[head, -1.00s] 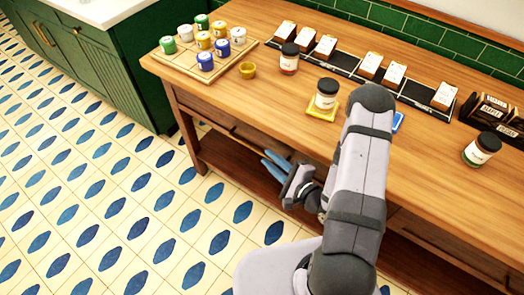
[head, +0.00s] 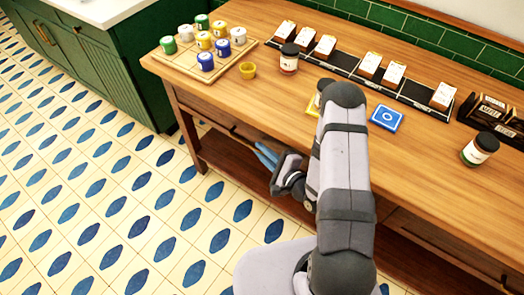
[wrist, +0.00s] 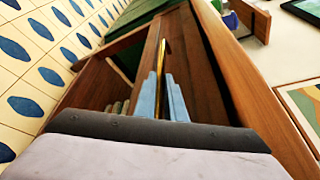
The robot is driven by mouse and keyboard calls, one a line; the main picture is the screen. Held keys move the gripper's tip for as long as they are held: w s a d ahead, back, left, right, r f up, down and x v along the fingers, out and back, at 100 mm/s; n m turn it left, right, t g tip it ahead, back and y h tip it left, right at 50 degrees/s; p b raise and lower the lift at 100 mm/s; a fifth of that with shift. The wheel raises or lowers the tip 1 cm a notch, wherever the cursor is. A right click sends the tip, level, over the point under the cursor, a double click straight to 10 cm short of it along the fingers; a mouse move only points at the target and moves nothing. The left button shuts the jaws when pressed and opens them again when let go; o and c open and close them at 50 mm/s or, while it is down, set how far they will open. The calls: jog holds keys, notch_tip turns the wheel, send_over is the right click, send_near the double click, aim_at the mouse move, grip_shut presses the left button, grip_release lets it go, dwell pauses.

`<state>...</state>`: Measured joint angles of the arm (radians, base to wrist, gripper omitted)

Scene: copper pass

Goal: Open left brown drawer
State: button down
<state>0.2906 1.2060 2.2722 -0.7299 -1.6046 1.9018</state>
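The left brown drawer (head: 203,108) is set under the wooden tabletop, left of my arm in the head view, and looks shut. Its brown front (wrist: 196,65) runs away from me in the wrist view, with a thin gold handle (wrist: 161,62) along it. My gripper (head: 266,155) is at the drawer's front, its blue fingers pointing toward it. In the wrist view the fingers (wrist: 165,98) are apart, with the handle's near end lined up with the gap between them. Whether they touch the handle cannot be told.
The wooden table (head: 270,98) holds a board of colored cans (head: 205,43), a yellow cup (head: 247,70), jars (head: 288,60) and a blue coaster (head: 386,117). A lower shelf (head: 235,165) lies beneath the drawer.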

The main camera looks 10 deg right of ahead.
jog(key=s+a, duration=0.6)
jog(key=shift+s+a, duration=0.35)
jog(key=shift+a, duration=0.05)
jog(key=c, duration=2.1)
grip_release()
jog(key=shift+r, duration=0.1)
notch_tip(320, 180, up, 10)
jog(key=p, duration=0.6)
jog(key=shift+p, duration=0.3)
